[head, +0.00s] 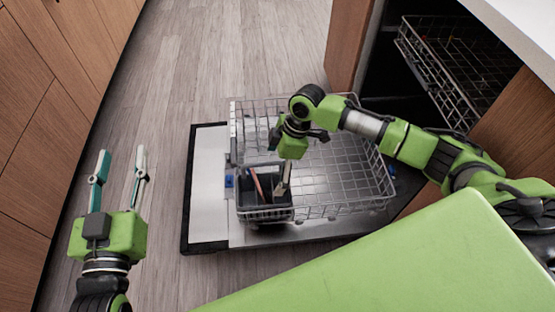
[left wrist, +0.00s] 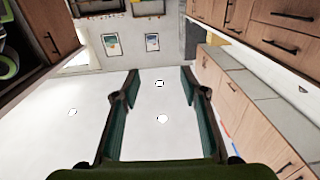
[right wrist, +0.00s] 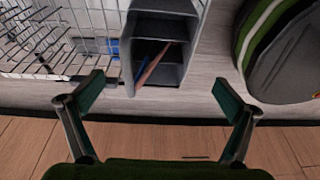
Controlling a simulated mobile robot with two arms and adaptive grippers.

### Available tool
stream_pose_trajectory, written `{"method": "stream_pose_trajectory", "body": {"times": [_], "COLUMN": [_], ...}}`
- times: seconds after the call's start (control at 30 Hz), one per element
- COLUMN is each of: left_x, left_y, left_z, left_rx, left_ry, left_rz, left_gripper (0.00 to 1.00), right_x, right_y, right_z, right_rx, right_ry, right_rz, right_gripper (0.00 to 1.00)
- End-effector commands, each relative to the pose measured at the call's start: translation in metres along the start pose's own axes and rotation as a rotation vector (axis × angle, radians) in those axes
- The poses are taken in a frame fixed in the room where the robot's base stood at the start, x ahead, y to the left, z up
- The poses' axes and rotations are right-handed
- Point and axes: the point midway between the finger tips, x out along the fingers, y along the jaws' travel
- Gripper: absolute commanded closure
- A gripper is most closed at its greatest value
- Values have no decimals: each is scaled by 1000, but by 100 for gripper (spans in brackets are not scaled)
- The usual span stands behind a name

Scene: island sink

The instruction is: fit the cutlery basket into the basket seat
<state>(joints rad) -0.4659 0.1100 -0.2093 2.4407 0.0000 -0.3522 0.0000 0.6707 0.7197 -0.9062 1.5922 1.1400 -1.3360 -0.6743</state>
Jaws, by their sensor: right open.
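The dark grey cutlery basket (head: 257,213) is at the near left corner of the pulled-out lower rack (head: 345,200), with a few pieces of cutlery in it. The right wrist view shows the basket (right wrist: 160,30) beside the rack wires; it looks upright, its compartments open to view. I cannot make out the basket seat or tell whether the basket sits in it. My right gripper (head: 285,138) is open and empty above the rack, close to the basket; its fingers (right wrist: 164,98) are apart and not on it. My left gripper (head: 121,165) is open and empty, left of the door.
The open dishwasher door (head: 208,190) lies under the lower rack. An upper rack (head: 465,75) shows inside the machine at the right. Cabinets (head: 50,110) line the left side. The wooden floor (head: 230,60) between is clear.

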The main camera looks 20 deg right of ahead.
Motion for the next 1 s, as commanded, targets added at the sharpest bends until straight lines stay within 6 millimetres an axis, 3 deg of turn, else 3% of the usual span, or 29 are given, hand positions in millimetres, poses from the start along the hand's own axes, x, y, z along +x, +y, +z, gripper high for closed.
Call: {"method": "stream_pose_trajectory", "body": {"times": [0.27, 0.5, 0.7, 0.87, 1.0], "left_x": [-16, -44, -63, -70, -71], "left_y": [-8, -14, -18, -19, -19], "left_z": [58, 103, 125, 132, 133], "left_rx": [4, 4, 3, 3, 3], "left_ry": [-288, -521, -645, -683, -689], "left_rz": [-18, -31, -39, -42, -42], "left_gripper": [60, 60, 60, 60, 60], "right_x": [-13, -22, -25, -22, -4], "right_y": [0, 0, 0, -4, -29], "right_z": [0, 0, 0, -4, -32], "right_rx": [1, 1, 1, -1, 0], "right_ry": [0, 0, 0, 7, 61], "right_rz": [0, -1, -1, 1, 20], "right_gripper": [1, 1, 1, 1, 1]}}
